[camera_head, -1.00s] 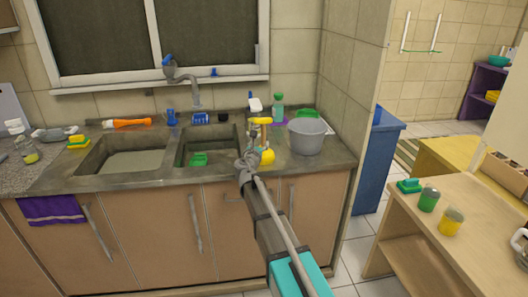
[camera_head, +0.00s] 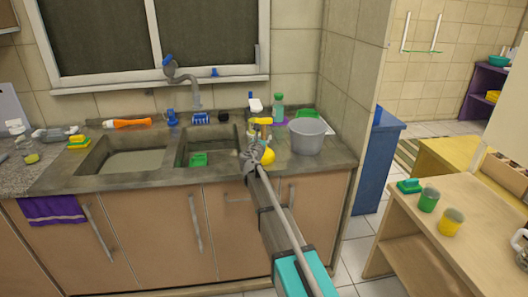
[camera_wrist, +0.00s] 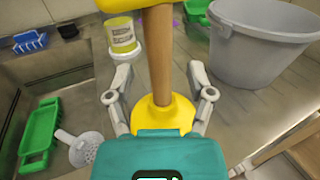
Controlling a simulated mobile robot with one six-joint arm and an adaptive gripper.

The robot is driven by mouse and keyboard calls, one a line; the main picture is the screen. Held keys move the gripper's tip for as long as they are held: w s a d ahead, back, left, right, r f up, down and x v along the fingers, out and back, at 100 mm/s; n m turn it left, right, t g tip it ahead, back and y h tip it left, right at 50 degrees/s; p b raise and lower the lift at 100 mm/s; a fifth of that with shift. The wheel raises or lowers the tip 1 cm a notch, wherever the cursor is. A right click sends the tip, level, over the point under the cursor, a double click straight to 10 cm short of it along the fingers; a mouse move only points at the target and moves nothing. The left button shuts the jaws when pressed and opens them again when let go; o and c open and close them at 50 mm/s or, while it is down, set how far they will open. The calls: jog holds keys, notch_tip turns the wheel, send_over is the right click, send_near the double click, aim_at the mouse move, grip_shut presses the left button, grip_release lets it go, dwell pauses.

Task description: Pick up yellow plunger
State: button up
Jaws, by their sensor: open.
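The yellow plunger (camera_head: 267,157) stands upright on the counter to the right of the right sink basin, with a wooden handle and a yellow crosspiece on top. In the wrist view its yellow cup (camera_wrist: 162,116) and wooden handle are straight ahead. My gripper (camera_head: 250,160) is just left of and in front of the plunger in the head view. In the wrist view my gripper (camera_wrist: 158,74) is open, with one finger on each side of the handle and gaps between. The cup's near edge is hidden by my gripper's teal body.
A grey bucket (camera_head: 306,137) stands close on the right. A green bottle (camera_head: 278,107) is further back. The sink basin (camera_wrist: 18,125) on the left holds a green brush (camera_wrist: 40,132).

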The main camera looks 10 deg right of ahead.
jog(key=shift+x, duration=1)
grip_shut()
